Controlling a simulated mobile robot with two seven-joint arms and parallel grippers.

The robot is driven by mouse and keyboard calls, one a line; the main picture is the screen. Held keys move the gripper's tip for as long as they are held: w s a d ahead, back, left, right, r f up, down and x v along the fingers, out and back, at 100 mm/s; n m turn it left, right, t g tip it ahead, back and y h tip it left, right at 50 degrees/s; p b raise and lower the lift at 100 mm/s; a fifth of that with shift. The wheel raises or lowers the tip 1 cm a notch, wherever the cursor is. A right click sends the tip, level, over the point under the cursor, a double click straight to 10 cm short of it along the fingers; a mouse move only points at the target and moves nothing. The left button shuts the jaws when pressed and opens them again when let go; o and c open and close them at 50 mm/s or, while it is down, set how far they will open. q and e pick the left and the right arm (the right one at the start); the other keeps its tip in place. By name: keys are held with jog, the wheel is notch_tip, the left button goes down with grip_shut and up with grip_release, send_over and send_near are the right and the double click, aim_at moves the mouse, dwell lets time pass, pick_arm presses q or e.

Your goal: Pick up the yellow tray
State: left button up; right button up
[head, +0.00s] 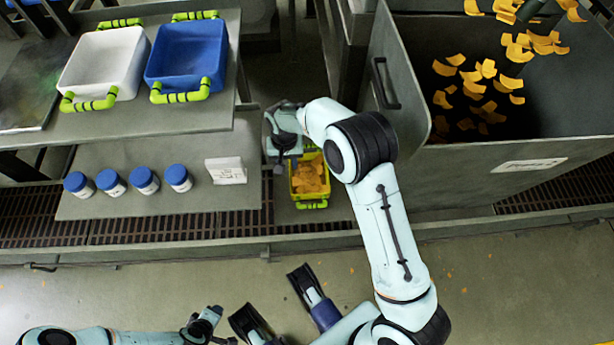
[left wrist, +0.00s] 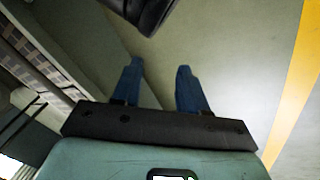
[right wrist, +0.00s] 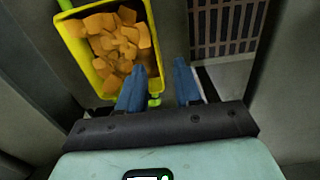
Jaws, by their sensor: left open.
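The yellow tray (head: 323,178) stands between the shelf unit and the large grey bin and holds several orange chips. A green handle (head: 312,205) shows at its front end. In the right wrist view the tray (right wrist: 152,56) is at upper left. My right gripper (head: 281,160) is at the tray's left side, partly hidden by its own wrist; its blue fingers (right wrist: 159,84) are apart, with a bit of the green handle showing between them. Contact cannot be told. My left gripper (left wrist: 157,85) is open and empty over the floor, away from the tray.
A white tray (head: 100,58) and a blue tray (head: 187,52) stand on the upper shelf. Several blue-capped jars (head: 145,180) and a white box (head: 226,171) stand on the lower shelf. The grey bin (head: 440,165) with orange chips borders the right side.

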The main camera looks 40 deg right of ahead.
aim_at(309, 176)
notch_tip(309, 176, down, 2)
jog(key=shift+f, duration=0.25)
jog(key=f, duration=0.1)
jog(key=f+b, duration=0.1)
jog(key=f, duration=0.1)
jog(key=f+b, duration=0.1)
jog(key=f, duration=0.1)
jog(key=shift+s+d+f, duration=0.1)
jog(key=shift+s, duration=0.15)
pick_arm(q)
jog(key=s+f+g, duration=0.1)
jog(key=s+f, duration=0.3)
jog(key=s, duration=0.1)
jog(key=shift+a+f+g, duration=0.3)
jog(key=shift+g, duration=0.1)
jog(key=shift+s, duration=0.1)
pick_arm(e)
jog(key=shift+c, duration=0.3)
grip_shut()
